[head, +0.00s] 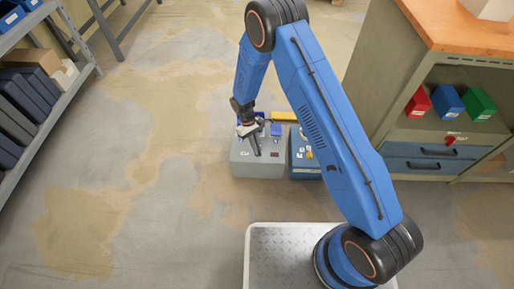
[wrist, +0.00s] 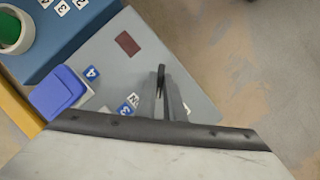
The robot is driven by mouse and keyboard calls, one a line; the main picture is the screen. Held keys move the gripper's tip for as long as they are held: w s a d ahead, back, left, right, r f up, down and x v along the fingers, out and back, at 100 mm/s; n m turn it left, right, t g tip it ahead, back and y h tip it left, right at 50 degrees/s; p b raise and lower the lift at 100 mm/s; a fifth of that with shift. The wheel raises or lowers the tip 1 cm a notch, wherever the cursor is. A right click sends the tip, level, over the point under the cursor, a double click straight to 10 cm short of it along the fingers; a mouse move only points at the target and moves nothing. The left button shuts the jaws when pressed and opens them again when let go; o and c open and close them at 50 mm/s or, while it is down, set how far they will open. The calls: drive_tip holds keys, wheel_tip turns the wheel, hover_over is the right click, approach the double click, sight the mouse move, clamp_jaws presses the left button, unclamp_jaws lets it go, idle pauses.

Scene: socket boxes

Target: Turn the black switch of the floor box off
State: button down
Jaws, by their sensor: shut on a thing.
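The grey floor box (head: 258,170) stands on the floor beyond my base, and its top fills the middle of the wrist view (wrist: 195,75). My gripper (head: 256,152) points down at its top. In the wrist view my gripper (wrist: 165,95) is shut on the narrow black switch (wrist: 161,75). The fingers hide part of the switch, and I cannot read its setting. A blue socket cover (wrist: 58,92) and a dark red rectangle (wrist: 127,43) are on the same box, with small number labels near the cover.
A blue box (head: 299,172) stands close on the right of the grey one. A yellow piece (head: 284,116) lies behind them. A workbench (head: 452,35) with coloured bins is on the right, a shelf rack (head: 60,100) on the left. The floor between is clear.

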drive_tip(key=n+t, duration=0.1)
drive_tip(key=n, duration=0.1)
drive_tip(key=n+h, duration=0.1)
drive_tip(key=n, duration=0.2)
drive_tip(key=shift+s+a+n+t, duration=0.15)
drive_tip(key=shift+n+t, duration=0.15)
drive_tip(key=shift+t, duration=0.1)
drive_tip(key=shift+s+n+t+h, duration=0.15)
drive_tip(key=shift+n+t, duration=0.25)
drive_tip(key=shift+n, duration=0.65)
drive_tip(key=shift+w+n+t+h, duration=0.15)
drive_tip(key=shift+n+t, duration=0.25)
drive_tip(key=shift+n, duration=0.65)
drive_tip(key=shift+s, duration=0.1)
drive_tip(key=c, duration=1.9)
unclamp_jaws()
drive_tip(key=shift+o, duration=0.2)
drive_tip(key=v, duration=1.7)
drive_tip(key=shift+a+r, duration=0.15)
drive_tip(key=shift+r, duration=0.05)
drive_tip(key=shift+s, duration=0.1)
